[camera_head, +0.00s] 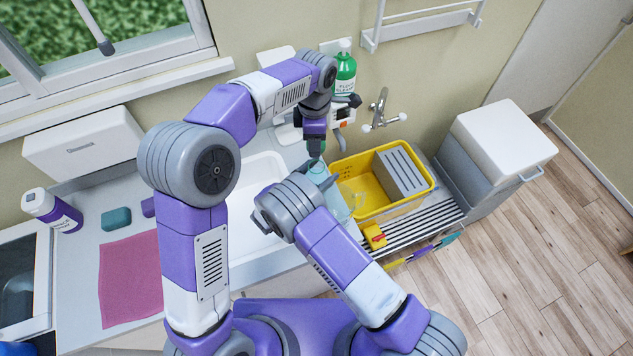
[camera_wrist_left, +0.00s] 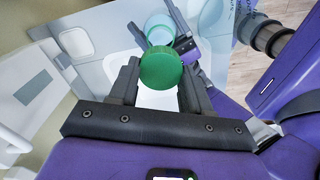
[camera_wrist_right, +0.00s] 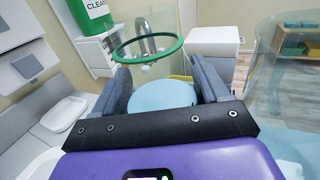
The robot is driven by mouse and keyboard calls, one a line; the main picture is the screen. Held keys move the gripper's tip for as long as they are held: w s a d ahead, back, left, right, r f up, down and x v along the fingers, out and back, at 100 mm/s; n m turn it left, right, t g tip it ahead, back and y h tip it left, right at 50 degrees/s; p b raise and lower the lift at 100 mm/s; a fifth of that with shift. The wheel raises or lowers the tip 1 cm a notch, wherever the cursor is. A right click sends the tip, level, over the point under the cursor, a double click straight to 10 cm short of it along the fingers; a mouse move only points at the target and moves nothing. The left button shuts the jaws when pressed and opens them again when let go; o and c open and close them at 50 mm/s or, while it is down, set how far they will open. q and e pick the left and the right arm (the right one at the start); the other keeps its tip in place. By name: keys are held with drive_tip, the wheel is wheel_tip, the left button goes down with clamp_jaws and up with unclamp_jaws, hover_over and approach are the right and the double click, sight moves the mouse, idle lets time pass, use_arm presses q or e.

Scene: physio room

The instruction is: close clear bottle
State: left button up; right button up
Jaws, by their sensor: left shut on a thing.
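The green cap (camera_wrist_left: 160,68) is between the fingers of my left gripper (camera_wrist_left: 157,84), which is shut on it. In the left wrist view the open mouth of the clear bottle (camera_wrist_left: 159,26) lies beyond the cap, apart from it in the picture. In the head view the clear bottle (camera_head: 318,172) stands below my left gripper (camera_head: 314,152), partly hidden by my right arm. My right gripper (camera_wrist_right: 160,72) has its fingers on either side of a pale blue round surface (camera_wrist_right: 160,95) that seems part of the bottle. I cannot tell whether they touch it.
A yellow basket (camera_head: 426,188) stands to the bottle's right on a ribbed drainer (camera_head: 440,216). A white sink (camera_head: 262,178) is to the left. A green pump bottle (camera_head: 345,72) and tap (camera_head: 380,110) are behind. A pink cloth (camera_head: 130,280) lies far left.

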drive_tip(key=c, duration=0.7)
use_arm(q)
drive_tip(key=shift+f, duration=2.5)
use_arm(e)
drive_tip(key=shift+c, duration=0.2)
use_arm(q)
drive_tip(key=shift+f, duration=0.1)
drive_tip(key=shift+f, duration=1.35)
